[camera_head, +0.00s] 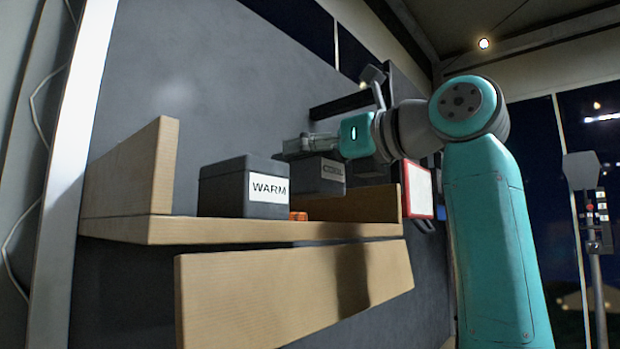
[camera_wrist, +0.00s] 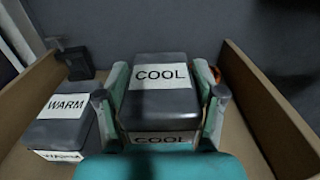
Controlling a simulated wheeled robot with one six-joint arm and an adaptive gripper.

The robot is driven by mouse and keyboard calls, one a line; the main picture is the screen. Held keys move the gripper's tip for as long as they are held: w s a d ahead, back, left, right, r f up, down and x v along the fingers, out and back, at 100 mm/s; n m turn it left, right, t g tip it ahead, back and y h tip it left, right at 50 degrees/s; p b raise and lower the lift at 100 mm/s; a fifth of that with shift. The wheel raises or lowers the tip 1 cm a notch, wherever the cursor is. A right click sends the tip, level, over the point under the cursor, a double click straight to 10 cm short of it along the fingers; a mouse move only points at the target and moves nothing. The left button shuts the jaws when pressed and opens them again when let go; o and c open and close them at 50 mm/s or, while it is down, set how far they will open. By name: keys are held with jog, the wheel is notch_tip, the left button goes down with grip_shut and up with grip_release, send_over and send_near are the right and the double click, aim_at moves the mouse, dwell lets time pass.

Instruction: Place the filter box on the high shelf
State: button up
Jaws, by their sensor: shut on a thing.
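A dark grey box labelled COOL (camera_head: 320,176) is between the fingers of my gripper (camera_head: 300,146). In the wrist view the COOL box (camera_wrist: 160,92) is upright, with a finger against each side. My gripper (camera_wrist: 160,108) is shut on it from above. The box is over the wooden shelf (camera_head: 240,230); I cannot tell whether its base touches the board. A similar box labelled WARM (camera_head: 244,187) stands on the shelf to its left, and it also shows in the wrist view (camera_wrist: 62,117), apart from the COOL box.
The shelf has raised wooden ends, the left one (camera_head: 138,170) taller in the head view. A small orange thing (camera_head: 298,215) lies by the WARM box. A small dark object (camera_wrist: 77,61) stands behind the WARM box. A second wooden board (camera_head: 270,285) is below. A grey wall backs the shelf.

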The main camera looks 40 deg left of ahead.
aim_at(313, 197)
jog(key=shift+f, duration=1.85)
jog(key=shift+f, duration=0.15)
jog(key=o, duration=1.4)
jog(key=shift+w, duration=0.15)
